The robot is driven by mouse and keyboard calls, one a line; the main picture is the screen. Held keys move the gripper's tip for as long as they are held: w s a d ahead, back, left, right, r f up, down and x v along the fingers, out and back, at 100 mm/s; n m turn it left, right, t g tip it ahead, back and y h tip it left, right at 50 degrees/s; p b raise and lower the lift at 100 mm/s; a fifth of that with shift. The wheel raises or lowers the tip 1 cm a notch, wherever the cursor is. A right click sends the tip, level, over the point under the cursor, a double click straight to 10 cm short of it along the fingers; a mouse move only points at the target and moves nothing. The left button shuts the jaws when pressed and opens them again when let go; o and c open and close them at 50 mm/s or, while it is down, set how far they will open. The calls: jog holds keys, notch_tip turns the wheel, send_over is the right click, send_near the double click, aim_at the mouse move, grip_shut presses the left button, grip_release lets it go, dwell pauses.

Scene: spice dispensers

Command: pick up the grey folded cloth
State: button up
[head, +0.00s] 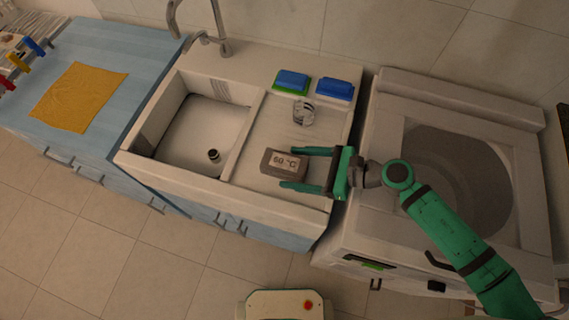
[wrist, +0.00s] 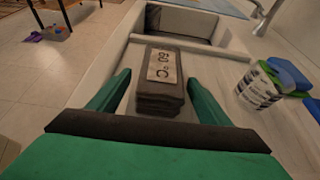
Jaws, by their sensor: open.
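The grey folded cloth (head: 281,163) lies on the flat counter area right of the sink. It is a dark brown-grey folded stack with a light "60 °C" label on top. In the wrist view the cloth (wrist: 161,82) sits between and ahead of the two fingers. My gripper (head: 290,168) is open, its two green fingers pointing left, one on the far side and one on the near side of the cloth's right end. In the wrist view the gripper (wrist: 157,88) shows its fingers on both sides, with gaps to the cloth.
The sink basin (head: 203,133) is to the left. A yellow cloth (head: 79,97) lies on the blue counter.

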jog(key=shift+x, duration=1.05)
jog(key=c, duration=1.2)
jog(key=shift+r, duration=0.1)
